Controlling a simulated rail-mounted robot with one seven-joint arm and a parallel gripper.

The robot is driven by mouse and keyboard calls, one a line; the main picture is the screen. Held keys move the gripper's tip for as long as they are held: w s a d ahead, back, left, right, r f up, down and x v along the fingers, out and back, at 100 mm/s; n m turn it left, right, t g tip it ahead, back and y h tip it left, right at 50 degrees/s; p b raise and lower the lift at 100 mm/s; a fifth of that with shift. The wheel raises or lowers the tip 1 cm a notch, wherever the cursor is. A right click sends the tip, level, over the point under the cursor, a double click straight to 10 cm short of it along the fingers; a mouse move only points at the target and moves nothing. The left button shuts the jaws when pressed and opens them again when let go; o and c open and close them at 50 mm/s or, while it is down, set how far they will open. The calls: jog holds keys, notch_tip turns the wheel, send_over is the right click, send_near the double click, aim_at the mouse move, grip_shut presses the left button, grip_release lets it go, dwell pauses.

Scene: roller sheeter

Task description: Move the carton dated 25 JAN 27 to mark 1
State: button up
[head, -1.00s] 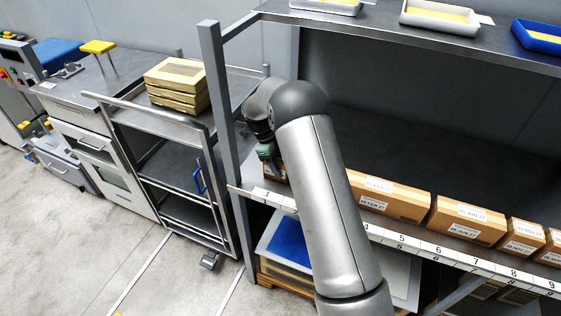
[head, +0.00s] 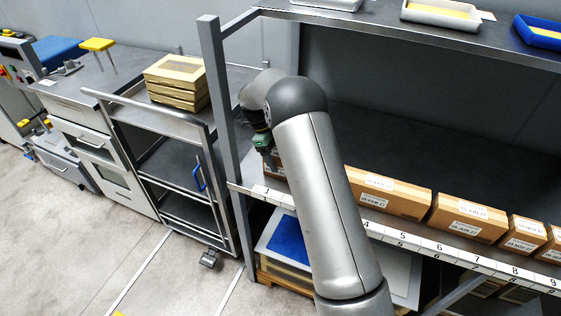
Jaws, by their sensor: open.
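My gripper (head: 263,148), with its green part showing, is open and raised at the left end of the middle shelf, above mark 1 (head: 265,190). A brown carton (head: 274,168) stands on the shelf behind mark 1, just below the gripper. My arm hides its right part, and I cannot read its date.
The shelf's front edge has a numbered strip (head: 440,248); my arm covers part of it. A grey post (head: 222,110) stands just left of my gripper. Trays (head: 440,15) sit on the upper shelf. A cart with stacked yellowish boxes (head: 176,82) is at left.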

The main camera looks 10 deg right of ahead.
jog(key=b+v, duration=0.1)
jog(key=v, duration=0.3)
jog(key=shift+w+a+r, duration=0.1)
jog(key=shift+a+r, duration=0.05)
jog(key=shift+r, duration=0.35)
